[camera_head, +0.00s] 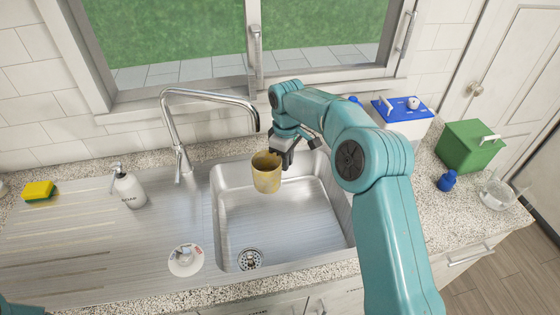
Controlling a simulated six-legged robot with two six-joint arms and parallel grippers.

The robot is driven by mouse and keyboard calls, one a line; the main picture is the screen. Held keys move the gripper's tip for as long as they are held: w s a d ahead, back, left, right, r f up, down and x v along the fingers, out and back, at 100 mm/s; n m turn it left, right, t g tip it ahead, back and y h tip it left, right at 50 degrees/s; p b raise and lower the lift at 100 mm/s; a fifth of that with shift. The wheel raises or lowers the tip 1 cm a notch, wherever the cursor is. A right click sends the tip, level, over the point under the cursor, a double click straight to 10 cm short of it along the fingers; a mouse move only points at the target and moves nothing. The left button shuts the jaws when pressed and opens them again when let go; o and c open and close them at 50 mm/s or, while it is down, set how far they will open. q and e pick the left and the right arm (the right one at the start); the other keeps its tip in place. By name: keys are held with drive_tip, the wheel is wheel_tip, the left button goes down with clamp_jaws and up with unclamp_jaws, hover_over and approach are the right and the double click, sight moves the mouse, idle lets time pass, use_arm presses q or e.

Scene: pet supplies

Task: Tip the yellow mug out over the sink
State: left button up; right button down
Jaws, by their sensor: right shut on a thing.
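The yellow mug (266,176) is held up over the far left part of the steel sink basin (300,222). It looks close to upright, with its open rim facing up; what is inside it cannot be made out. My right gripper (284,154) is shut on the mug at its upper right side. My right arm comes in from the lower right and hides the basin's right side. Of my left arm, only a teal bit shows at the bottom left corner, and its gripper is out of view.
The faucet (212,95) arches just left of the mug. A soap bottle (129,188), a yellow sponge (39,191) and a small white dish (186,259) are on the left. A green box (470,146), a blue-lidded container (402,112) and a glass bowl (499,196) stand right.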

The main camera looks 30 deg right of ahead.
sight(272, 187)
drive_tip(key=s+a+t+h+b, duration=0.1)
drive_tip(key=t+h+b, duration=0.2)
drive_tip(key=b, duration=0.7)
drive_tip(key=s+a+t+h+b, duration=0.2)
drive_tip(key=t+h+b, duration=0.2)
drive_tip(key=h+b, duration=0.4)
drive_tip(key=s+a+t+h+b, duration=0.1)
drive_tip(key=h+b, duration=0.5)
drive_tip(key=b, duration=0.6)
drive_tip(key=shift+s+a+t, duration=0.35)
drive_tip(key=shift+s+t, duration=0.15)
drive_tip(key=shift+t, duration=0.7)
drive_tip(key=shift+s+a+r+h+b, duration=0.25)
drive_tip(key=shift+h+b, duration=0.25)
drive_tip(key=shift+b, duration=0.35)
drive_tip(key=shift+a+r+t, duration=0.1)
drive_tip(key=shift+t, duration=0.2)
